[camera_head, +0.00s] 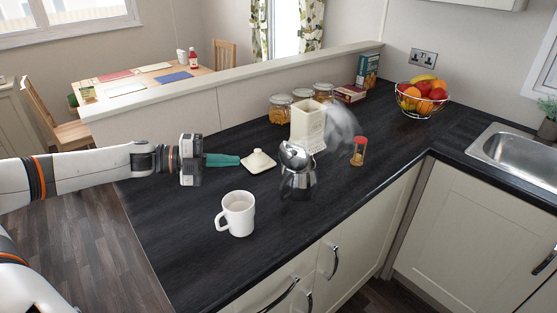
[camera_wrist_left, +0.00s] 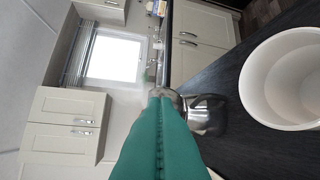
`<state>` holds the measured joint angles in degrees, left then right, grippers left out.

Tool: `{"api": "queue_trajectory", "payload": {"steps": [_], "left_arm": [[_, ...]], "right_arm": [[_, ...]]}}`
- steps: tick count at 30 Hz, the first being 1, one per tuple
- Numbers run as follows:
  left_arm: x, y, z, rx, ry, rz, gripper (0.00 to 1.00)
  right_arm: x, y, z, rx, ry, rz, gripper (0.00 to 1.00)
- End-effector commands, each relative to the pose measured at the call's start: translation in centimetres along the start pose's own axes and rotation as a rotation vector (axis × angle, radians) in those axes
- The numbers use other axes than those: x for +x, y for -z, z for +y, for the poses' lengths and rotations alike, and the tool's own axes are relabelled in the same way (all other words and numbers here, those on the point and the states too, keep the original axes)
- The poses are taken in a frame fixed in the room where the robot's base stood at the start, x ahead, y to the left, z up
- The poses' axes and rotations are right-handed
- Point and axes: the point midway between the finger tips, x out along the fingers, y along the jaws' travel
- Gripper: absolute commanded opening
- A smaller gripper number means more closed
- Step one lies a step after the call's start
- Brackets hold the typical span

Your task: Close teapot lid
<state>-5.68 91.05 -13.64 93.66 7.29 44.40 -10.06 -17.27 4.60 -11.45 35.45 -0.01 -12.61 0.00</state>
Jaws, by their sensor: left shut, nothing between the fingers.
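The teapot is a small shiny metal stovetop pot (camera_head: 299,183) standing upright on the dark counter. Its lid (camera_head: 294,154) looks raised and tilted at the top, and steam shows behind it to the right. My left gripper (camera_head: 236,160) has teal fingers pressed together with nothing between them. It points right above the counter, left of the pot and apart from it. In the left wrist view the shut fingers (camera_wrist_left: 160,112) partly hide the pot (camera_wrist_left: 202,113). My right gripper is in neither view.
A white mug (camera_head: 238,214) stands in front, left of the pot. A cream lid-like piece (camera_head: 258,161) lies between fingers and pot. Jars and a fruit basket (camera_head: 421,104) are farther back.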

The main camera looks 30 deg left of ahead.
Motion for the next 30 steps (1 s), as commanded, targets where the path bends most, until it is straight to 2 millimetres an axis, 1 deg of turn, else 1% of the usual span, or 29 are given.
{"api": "queue_trajectory", "payload": {"steps": [1,8,9,14,17,23,24,27,30], "left_arm": [[0.3,0.0,-0.1,0.002,-0.006,-0.003,0.0],[2.4,0.1,-0.1,0.006,-0.011,0.001,0.0],[2.6,0.0,0.5,0.004,-0.01,0.003,0.0],[4.3,0.0,0.6,0.003,-0.009,0.002,0.0],[5.7,0.0,0.7,0.0,-0.01,0.002,0.0],[9.6,-0.1,0.8,0.002,-0.008,-0.001,0.0],[10.2,0.2,0.8,0.002,-0.008,0.002,0.0],[11.2,1.5,0.6,0.001,-0.006,0.004,0.0],[11.8,2.2,0.4,0.001,-0.005,0.004,0.0]], "right_arm": [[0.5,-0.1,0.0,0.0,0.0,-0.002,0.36],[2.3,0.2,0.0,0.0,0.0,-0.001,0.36],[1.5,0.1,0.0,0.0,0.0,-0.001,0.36],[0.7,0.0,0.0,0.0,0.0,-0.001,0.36],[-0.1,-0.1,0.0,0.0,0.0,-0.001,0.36],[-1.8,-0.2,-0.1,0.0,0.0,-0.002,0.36],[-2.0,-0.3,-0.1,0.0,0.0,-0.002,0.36],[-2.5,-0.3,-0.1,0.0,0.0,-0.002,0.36],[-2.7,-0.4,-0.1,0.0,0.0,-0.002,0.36]]}}
